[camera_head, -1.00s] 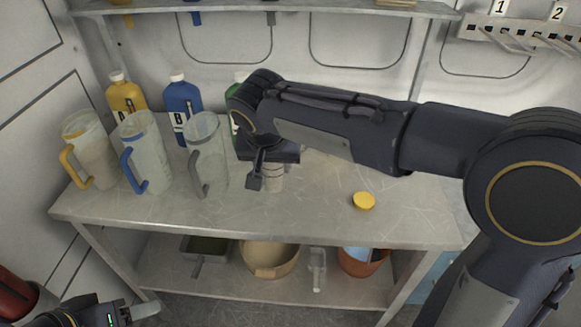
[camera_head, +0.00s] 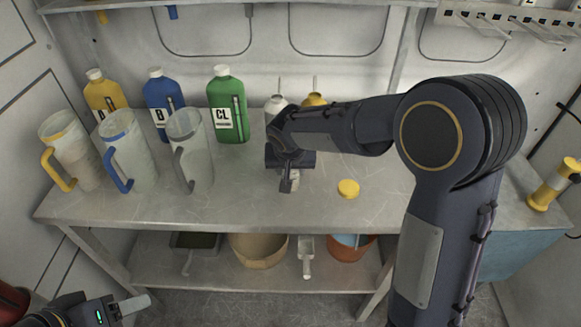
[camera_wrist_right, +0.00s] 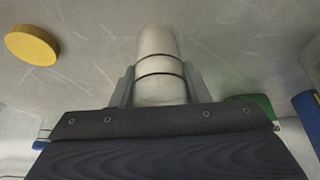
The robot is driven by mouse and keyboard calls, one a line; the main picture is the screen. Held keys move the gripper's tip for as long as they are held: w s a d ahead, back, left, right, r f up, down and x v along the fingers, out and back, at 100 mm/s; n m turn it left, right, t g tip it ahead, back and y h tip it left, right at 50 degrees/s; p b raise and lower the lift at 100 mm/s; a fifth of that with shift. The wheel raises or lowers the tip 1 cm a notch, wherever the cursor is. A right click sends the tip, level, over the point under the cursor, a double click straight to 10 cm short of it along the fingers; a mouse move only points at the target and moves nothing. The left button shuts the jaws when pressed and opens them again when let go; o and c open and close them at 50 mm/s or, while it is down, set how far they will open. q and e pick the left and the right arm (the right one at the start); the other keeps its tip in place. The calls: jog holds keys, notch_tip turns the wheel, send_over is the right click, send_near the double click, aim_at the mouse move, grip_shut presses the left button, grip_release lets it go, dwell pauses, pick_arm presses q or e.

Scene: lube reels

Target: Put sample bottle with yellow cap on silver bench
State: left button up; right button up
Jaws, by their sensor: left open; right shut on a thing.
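My right gripper (camera_head: 288,184) is over the silver bench (camera_head: 235,203) and shut on a pale sample bottle with dark bands, clear in the right wrist view (camera_wrist_right: 159,68). In the head view the arm and gripper mostly hide this bottle; I cannot tell whether its base touches the bench. No yellow shows on its visible part. A flat round yellow cap (camera_head: 348,189) lies on the bench right of the gripper; it also shows in the right wrist view (camera_wrist_right: 32,45). My left gripper (camera_head: 128,306) is open at the lower left, below bench height and partly out of frame.
Three clear jugs with yellow, blue (camera_head: 127,150) and grey handles stand left. Yellow, blue and green bottles (camera_head: 228,105) stand behind. Spouted cans (camera_head: 275,103) are behind my right arm. A lower shelf holds bowls (camera_head: 258,250) and a scoop. The bench front is clear.

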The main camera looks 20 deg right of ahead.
jog(key=shift+f, duration=0.1)
jog(key=o, duration=0.6)
jog(key=shift+f, duration=0.1)
jog(key=shift+c, duration=0.2)
jog(key=o, duration=0.4)
jog(key=shift+o, duration=0.2)
